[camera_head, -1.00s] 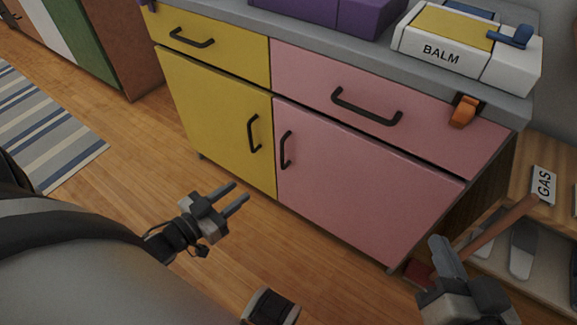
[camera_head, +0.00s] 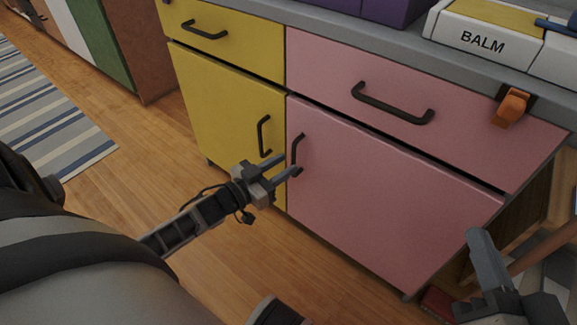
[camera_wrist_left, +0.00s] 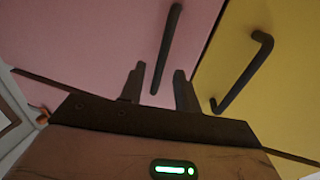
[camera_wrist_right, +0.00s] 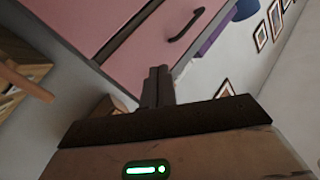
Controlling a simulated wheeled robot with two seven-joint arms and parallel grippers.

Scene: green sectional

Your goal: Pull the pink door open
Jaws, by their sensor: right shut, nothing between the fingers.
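The pink door (camera_head: 385,205) is the lower right front of the cabinet and looks closed. Its dark upright handle (camera_head: 297,154) is near the door's left edge; it also shows in the left wrist view (camera_wrist_left: 166,50). My left gripper (camera_head: 283,168) is at the handle's lower end. In the left wrist view its two fingers (camera_wrist_left: 158,88) are apart, with the handle's end between them in the picture; contact cannot be told. My right gripper (camera_head: 478,245) is in front of the cabinet's right side, fingers together and empty, as in the right wrist view (camera_wrist_right: 158,88).
A yellow door (camera_head: 225,110) with its own dark handle (camera_head: 263,136) is just left of the pink one. A pink drawer (camera_head: 420,105) with an orange clip (camera_head: 511,107) is above. A white BALM box (camera_head: 485,42) stands on top.

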